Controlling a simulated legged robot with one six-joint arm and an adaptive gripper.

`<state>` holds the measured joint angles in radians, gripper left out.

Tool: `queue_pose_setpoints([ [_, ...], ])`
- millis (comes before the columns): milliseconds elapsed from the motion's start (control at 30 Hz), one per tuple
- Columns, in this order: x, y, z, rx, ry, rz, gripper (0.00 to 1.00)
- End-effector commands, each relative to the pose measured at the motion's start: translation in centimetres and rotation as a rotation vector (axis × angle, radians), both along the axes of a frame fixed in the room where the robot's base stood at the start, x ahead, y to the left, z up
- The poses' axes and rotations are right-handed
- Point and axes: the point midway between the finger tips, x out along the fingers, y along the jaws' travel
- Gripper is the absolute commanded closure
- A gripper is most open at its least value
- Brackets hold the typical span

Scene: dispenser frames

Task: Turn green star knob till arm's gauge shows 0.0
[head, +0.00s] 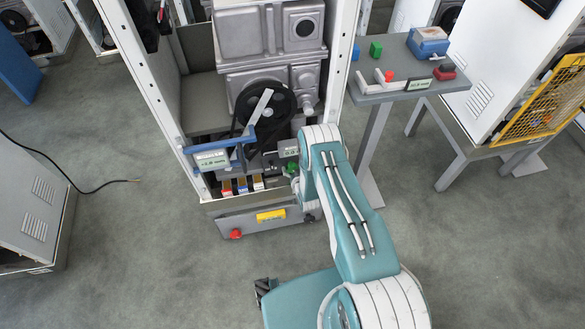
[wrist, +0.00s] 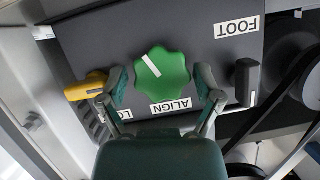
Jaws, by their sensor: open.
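The green star knob (wrist: 172,70) is on a dark panel in the wrist view, its white pointer line slanting to the upper left. An "ALIGN" label (wrist: 170,105) lies below it, upside down. My gripper (wrist: 162,86) is open, one finger on each side of the knob; I cannot tell whether they touch it. In the head view my arm hides most of the gripper, and a bit of green (head: 292,168) shows beside it. A blue arm (head: 215,147) with a small gauge (head: 212,158) crosses the cabinet's left; its digits are too small to read surely.
The panel also bears a yellow lever (wrist: 86,86) left of the knob, a black knob (wrist: 247,82) on the right and a "FOOT" label (wrist: 236,27). A black pulley (head: 268,106) is above. A side table (head: 440,93) stands right of the cabinet.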

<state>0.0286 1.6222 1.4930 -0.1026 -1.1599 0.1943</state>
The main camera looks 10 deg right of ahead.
Motion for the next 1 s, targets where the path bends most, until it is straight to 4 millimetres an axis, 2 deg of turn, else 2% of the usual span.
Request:
queue_pose_setpoints([
  [367, 0.68, 0.07, -0.32, 0.0, 0.001, 0.0, 0.17],
  [400, 0.67, 0.06, -0.3, 0.0, 0.001, 0.0, 0.26],
  [433, 0.67, 0.06, -0.3, 0.0, 0.001, 0.0, 0.39],
  [467, 0.67, 0.06, -0.3, 0.0, 0.001, 0.0, 0.52],
  [500, 0.68, 0.06, -0.3, 0.0, 0.001, 0.0, 0.7],
  [533, 0.68, 0.06, -0.3, 0.0, 0.001, 0.0, 0.78],
  [1000, 0.7, -0.03, -0.27, 0.07, 0.0, -0.001, 0.78],
])
